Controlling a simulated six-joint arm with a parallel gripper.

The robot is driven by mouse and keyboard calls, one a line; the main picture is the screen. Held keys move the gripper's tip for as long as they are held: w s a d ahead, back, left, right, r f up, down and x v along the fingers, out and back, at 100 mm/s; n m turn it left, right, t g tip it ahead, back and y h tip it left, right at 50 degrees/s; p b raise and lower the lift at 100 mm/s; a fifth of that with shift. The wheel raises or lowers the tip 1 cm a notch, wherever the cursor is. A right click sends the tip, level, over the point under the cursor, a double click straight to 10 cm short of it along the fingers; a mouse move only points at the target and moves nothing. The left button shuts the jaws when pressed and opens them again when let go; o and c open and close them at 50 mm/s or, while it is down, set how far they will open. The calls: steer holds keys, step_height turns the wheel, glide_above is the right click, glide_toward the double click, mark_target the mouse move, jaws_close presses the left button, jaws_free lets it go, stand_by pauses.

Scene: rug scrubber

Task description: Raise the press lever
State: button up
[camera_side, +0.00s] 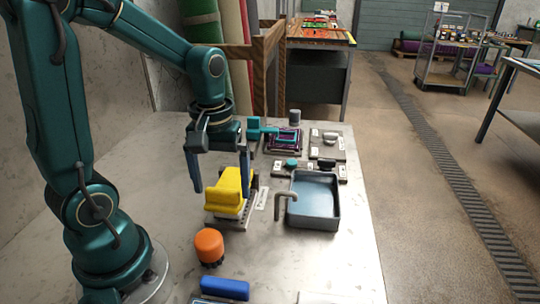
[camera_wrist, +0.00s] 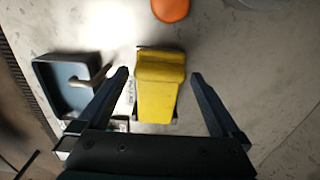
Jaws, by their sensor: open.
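My gripper (camera_side: 221,178) is open and points down, with its fingers spread to either side of a yellow block-like piece (camera_side: 229,187) on a pale ridged base. In the wrist view the yellow piece (camera_wrist: 158,85) lies between the open fingers (camera_wrist: 160,74), apart from both. Nothing is held. A teal bar with a thick end (camera_side: 258,131), which looks like the press lever, sticks out behind my gripper beside a teal frame over a purple patterned piece (camera_side: 284,139). It lies about level. Its near end is close to my wrist in the picture; I cannot tell its pivot.
A dark blue-grey tray (camera_side: 333,217) with a bent grey tap (camera_side: 283,199) stands right of the yellow piece. An orange knob-like object (camera_side: 209,246) and a blue block (camera_side: 225,288) are nearer. Small labelled fixtures (camera_side: 328,147) sit at the back right. The table's front left is fairly clear.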

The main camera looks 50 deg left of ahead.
steer(key=shift+f, duration=0.25)
jaws_close()
steer(key=shift+r, duration=0.1)
